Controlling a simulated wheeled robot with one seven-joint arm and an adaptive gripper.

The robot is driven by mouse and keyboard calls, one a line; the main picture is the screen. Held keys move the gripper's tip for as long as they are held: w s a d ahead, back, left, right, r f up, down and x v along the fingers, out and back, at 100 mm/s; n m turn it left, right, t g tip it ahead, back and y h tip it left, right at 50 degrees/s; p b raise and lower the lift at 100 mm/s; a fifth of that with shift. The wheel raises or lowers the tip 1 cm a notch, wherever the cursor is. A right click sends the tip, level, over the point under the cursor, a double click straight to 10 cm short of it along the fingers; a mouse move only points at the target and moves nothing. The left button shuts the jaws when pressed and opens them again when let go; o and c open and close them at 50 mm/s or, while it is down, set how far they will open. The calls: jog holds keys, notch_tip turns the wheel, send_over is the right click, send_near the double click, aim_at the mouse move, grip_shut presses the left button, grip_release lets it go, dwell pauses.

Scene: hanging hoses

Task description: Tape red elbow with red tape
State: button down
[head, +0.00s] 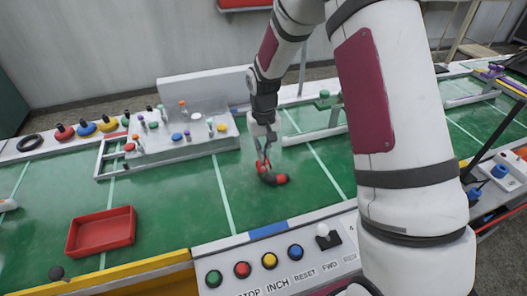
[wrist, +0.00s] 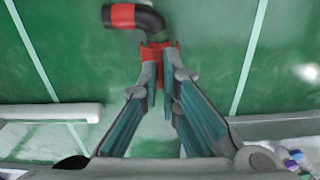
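The red elbow (head: 269,178), a bent black pipe with red ends, is at the green surface in the middle of the head view. In the wrist view the elbow (wrist: 150,17) shows at the top, its black bend above the fingertips. My gripper (head: 262,160) reaches down to its left end. In the wrist view my gripper's fingers (wrist: 158,75) are close together on the elbow's near red end; the contact is partly hidden. I cannot identify the red tape for certain; a red round piece with a dark top (head: 64,132) stands on the left ledge.
A white rack (head: 165,158) with several small coloured pieces stands behind left. A red tray (head: 100,231) lies at the front left. A white button panel (head: 270,268) is at the front. Green surface between tray and elbow is clear.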

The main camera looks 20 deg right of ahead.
jog(key=shift+f+b, duration=0.9)
jog(key=shift+f, duration=1.05)
dwell(0.7)
jog(key=c, duration=1.7)
grip_release()
jog(key=shift+r, duration=0.1)
